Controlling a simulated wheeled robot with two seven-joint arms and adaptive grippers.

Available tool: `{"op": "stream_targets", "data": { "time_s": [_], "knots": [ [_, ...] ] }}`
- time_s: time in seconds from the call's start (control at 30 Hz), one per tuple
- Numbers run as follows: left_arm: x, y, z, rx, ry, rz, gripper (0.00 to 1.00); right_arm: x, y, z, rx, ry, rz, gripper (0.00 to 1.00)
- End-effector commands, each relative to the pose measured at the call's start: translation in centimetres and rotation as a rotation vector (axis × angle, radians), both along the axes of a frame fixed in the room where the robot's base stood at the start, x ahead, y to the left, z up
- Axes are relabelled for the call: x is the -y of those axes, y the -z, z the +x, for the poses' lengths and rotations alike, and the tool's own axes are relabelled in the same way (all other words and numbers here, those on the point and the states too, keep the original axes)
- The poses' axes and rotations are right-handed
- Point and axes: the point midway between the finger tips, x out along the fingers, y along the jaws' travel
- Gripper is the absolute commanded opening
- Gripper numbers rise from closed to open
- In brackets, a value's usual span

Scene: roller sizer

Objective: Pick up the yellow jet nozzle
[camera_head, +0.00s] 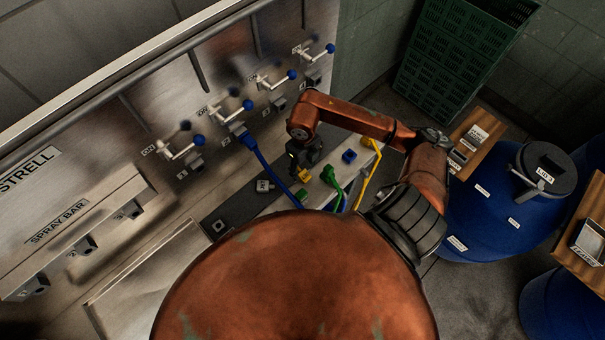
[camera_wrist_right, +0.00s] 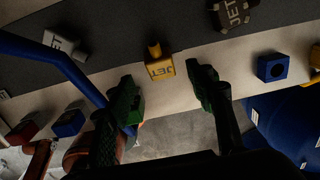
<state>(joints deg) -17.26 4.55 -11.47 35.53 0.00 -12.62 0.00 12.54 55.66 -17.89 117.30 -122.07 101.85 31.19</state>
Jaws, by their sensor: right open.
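Nothing is between the fingers. My left gripper is not in view.
A grey nozzle (camera_wrist_right: 65,45) lies left of the yellow one, and a dark JET piece (camera_wrist_right: 232,12) lies farther back. A blue block (camera_wrist_right: 272,67) sits to the right. Blue (camera_head: 265,163), green and yellow hoses (camera_head: 369,175) run nearby. A blue barrel (camera_head: 500,200) stands right.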

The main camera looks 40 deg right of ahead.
Motion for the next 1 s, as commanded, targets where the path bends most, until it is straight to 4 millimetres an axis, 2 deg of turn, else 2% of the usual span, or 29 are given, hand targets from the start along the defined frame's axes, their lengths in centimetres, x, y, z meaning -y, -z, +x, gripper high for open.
{"op": "stream_targets", "data": {
  "time_s": [0.2, 0.33, 0.63, 1.0],
  "knots": [
    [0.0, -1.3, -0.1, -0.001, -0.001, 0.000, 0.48, 0.1, 2.8, -0.3, -0.004, 0.000, 0.005, 0.49],
    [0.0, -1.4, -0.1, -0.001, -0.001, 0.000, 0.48, 0.0, 4.5, -0.2, -0.002, -0.003, 0.004, 0.49],
    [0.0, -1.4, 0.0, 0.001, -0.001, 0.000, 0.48, 0.1, 5.0, -0.1, 0.001, -0.005, 0.002, 0.49],
    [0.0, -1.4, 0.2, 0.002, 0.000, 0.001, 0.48, 0.0, 5.0, -0.1, 0.001, -0.005, 0.003, 0.24]
  ]
}}
